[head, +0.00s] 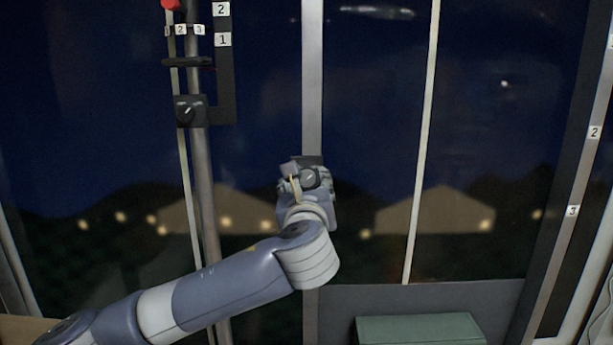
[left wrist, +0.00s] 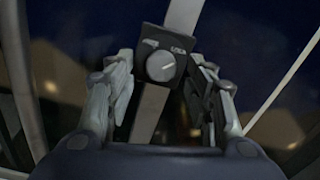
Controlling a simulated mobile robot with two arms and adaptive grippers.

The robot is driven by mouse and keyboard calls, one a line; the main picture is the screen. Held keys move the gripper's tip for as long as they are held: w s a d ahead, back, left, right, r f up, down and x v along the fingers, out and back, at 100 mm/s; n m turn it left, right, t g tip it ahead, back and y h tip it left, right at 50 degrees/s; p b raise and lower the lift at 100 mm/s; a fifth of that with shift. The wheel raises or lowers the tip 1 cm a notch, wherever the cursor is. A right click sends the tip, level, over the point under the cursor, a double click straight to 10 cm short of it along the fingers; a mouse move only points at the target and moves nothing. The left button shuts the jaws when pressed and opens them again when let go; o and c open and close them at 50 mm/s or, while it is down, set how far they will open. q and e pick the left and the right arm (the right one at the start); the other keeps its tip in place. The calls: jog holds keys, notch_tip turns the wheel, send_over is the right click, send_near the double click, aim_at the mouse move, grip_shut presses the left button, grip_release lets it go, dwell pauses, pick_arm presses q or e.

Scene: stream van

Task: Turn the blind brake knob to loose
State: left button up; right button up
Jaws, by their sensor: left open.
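A round grey knob on a black plate sits on the pale upright post in the middle of the head view (head: 309,178). My left gripper (head: 300,182) is at this knob in the head view. In the left wrist view its open fingers (left wrist: 161,72) stand on both sides of the plate; I cannot tell whether they touch it. My right gripper is out of view.
A second black box with a knob (head: 188,111) is on a pole at the left. Numbered tags (head: 222,40) and a red knob (head: 170,4) are above it. A green box (head: 420,329) stands low at right. Dark window panes lie behind.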

aim_at(308, 179)
pick_arm(q)
jog(key=shift+w+r, duration=0.1)
jog(key=shift+w, duration=0.95)
jog(key=shift+c, duration=1.1)
jog(key=c, duration=0.8)
jog(key=shift+c, duration=0.2)
jog(key=shift+d+n, duration=0.1)
jog(key=shift+n, duration=0.4)
jog(key=n, duration=0.3)
jog(key=shift+b, duration=0.35)
jog(key=n, duration=0.3)
jog(key=shift+n+b, duration=0.35)
jog(key=shift+n, duration=0.05)
jog(key=n, duration=0.4)
jog(key=shift+f+n+b, duration=0.2)
jog(key=shift+n+b, duration=0.1)
jog(key=shift+b, duration=0.05)
jog(key=n, duration=0.5)
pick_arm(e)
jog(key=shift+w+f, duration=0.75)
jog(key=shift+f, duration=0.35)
pick_arm(q)
jog(key=shift+n, duration=0.3)
